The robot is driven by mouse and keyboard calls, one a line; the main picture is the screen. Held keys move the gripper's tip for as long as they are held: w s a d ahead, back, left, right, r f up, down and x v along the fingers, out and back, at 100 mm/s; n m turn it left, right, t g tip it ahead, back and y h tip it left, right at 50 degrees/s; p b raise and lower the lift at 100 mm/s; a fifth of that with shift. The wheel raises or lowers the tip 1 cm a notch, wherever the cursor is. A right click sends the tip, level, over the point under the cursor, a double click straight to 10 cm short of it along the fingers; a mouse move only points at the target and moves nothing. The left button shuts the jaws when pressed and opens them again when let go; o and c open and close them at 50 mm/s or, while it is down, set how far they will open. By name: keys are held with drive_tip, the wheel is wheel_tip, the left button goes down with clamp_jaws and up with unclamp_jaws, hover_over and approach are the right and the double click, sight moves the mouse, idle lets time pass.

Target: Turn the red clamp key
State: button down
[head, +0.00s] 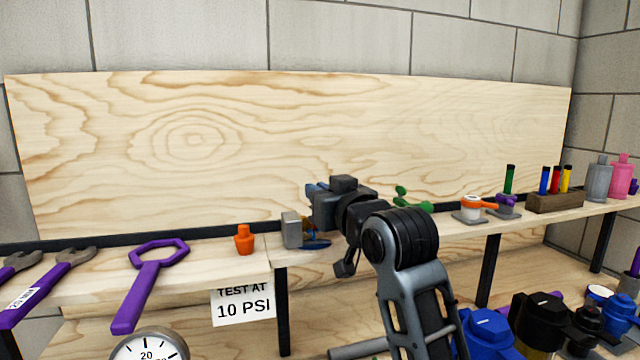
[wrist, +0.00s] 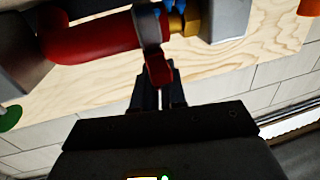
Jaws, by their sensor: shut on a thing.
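The red clamp key (wrist: 158,70) shows in the wrist view, at the grey clamp band (wrist: 148,28) around a thick red hose (wrist: 90,38). My gripper (wrist: 159,90) is shut on the key, with one dark finger on each side of it. Beside the band, a brass fitting (wrist: 186,18) joins a grey block (wrist: 226,18). In the head view my gripper (head: 318,208) is over the shelf, just right of the grey block (head: 291,230). There the key and hose are hidden behind my gripper and arm.
Left on the shelf are an orange fitting (head: 244,240) and a purple ring wrench (head: 152,275). Right are a green-handled part (head: 412,201), an orange-handled part (head: 474,206) and a wooden marker block (head: 554,202). Blue and black housings (head: 488,333) stand below. A wooden backboard (head: 300,135) rises behind.

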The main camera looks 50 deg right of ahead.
drive_tip(key=shift+m+g+h+p, duration=0.45)
drive_tip(key=shift+m+g+h, duration=0.45)
drive_tip(key=shift+h, duration=0.5)
drive_tip(key=c, duration=1.3)
unclamp_jaws()
drive_tip(key=v, duration=0.7)
drive_tip(key=shift+s+a+f+p, duration=0.1)
drive_tip(key=shift+s+a+p, duration=0.15)
drive_tip(key=shift+s+p, duration=0.15)
